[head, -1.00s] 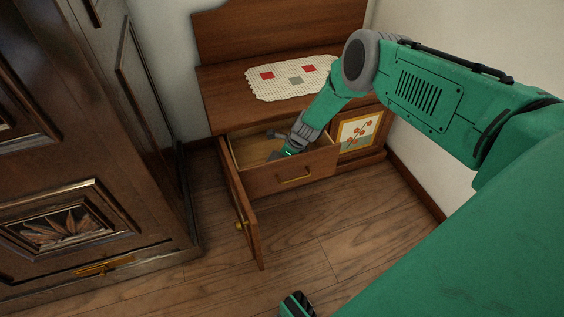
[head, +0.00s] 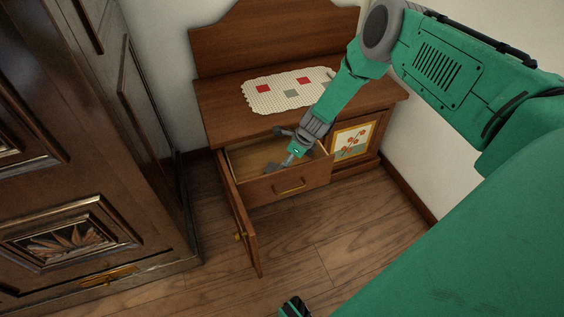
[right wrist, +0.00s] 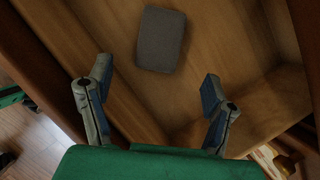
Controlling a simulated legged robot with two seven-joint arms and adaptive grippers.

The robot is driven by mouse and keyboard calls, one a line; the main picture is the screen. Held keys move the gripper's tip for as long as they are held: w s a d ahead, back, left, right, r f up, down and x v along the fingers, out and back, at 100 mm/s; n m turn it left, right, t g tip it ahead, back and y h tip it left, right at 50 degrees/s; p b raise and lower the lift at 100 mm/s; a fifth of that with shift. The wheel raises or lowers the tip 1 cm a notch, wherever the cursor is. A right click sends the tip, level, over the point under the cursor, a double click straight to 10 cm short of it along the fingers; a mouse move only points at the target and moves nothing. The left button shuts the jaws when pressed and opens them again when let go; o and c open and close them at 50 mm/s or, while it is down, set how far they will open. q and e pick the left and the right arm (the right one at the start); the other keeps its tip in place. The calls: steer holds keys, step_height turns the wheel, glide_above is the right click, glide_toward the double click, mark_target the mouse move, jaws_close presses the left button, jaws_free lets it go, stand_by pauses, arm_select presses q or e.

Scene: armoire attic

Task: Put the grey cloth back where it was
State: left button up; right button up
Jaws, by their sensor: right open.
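The grey cloth (right wrist: 161,39) is a small dark rectangle with rounded corners. It lies flat on the wooden floor of the open drawer (head: 288,188). In the head view only a small grey patch shows in the drawer, beside my right gripper (head: 288,160), and the wrist hides part of that area. In the right wrist view my right gripper (right wrist: 155,88) is open and empty, with its two fingers spread. The cloth lies beyond the fingertips, apart from them.
The drawer sits in a low wooden cabinet topped by a white mat (head: 262,103) with red and grey squares. An open cabinet door (head: 238,215) juts out below the drawer. A dark armoire (head: 85,150) stands at left. The floor in front is clear.

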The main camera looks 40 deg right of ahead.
arm_select(q)
steer(key=shift+r+p, duration=0.4)
steer(key=shift+r, duration=0.25)
arm_select(e)
steer(key=shift+v, duration=1.6)
